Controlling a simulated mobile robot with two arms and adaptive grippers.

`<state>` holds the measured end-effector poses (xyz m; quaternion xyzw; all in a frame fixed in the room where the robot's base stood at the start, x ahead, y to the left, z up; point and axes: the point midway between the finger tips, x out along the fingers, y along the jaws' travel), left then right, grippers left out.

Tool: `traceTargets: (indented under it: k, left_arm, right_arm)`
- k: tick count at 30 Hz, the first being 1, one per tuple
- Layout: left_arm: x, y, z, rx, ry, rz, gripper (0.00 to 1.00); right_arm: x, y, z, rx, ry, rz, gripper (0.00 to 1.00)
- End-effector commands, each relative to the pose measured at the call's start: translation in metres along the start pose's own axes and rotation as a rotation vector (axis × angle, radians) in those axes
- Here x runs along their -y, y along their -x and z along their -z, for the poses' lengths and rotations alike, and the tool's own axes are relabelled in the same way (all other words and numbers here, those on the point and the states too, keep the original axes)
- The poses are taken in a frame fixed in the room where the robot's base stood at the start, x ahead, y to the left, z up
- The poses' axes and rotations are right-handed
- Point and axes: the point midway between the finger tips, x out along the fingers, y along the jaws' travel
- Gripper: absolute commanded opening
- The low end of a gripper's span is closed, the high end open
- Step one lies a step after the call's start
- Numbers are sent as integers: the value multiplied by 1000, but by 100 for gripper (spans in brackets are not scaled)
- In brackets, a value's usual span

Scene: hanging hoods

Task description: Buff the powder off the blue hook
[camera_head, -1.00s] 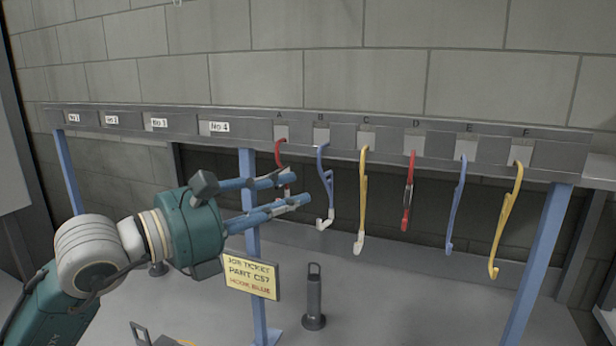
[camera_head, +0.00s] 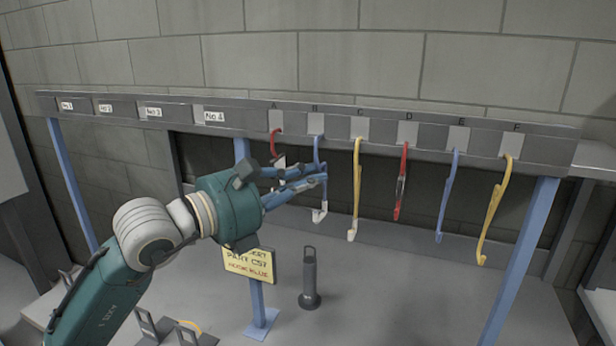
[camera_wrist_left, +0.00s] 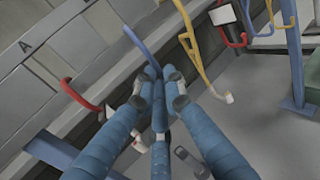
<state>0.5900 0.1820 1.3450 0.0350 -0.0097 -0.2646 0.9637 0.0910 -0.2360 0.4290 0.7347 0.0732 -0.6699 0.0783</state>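The blue hook under letter B (camera_head: 318,145) hangs from the rail, with a whitish patch on its lower end (camera_head: 320,215). My left gripper (camera_head: 322,175) is at its middle, fingertips drawn close together on the shaft. In the left wrist view the blue hook (camera_wrist_left: 140,45) runs down between the fingertips (camera_wrist_left: 158,85), which hide its lower part. A second blue hook (camera_head: 447,195) hangs under E, with no white end visible. A yellow sign (camera_head: 248,266) reads "PART C57" and "HOOK BLUE". My right gripper is not in view.
A red hook (camera_head: 273,145) hangs close left of the gripper, a white-ended yellow hook (camera_head: 357,190) close right. Another red hook (camera_head: 401,185) and yellow hook (camera_head: 495,210) hang farther right. A dark grey handled object (camera_head: 310,285) stands below. A blue post (camera_head: 515,260) supports the rail.

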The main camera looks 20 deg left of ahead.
Motion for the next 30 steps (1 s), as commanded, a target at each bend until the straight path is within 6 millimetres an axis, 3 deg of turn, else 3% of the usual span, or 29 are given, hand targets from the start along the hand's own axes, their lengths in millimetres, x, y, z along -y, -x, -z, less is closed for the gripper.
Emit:
traceTargets:
  k: [30]
  left_arm:
    - [-11, 5, -27, 1, -1, 0, 0]
  right_arm:
    - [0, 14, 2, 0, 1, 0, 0]
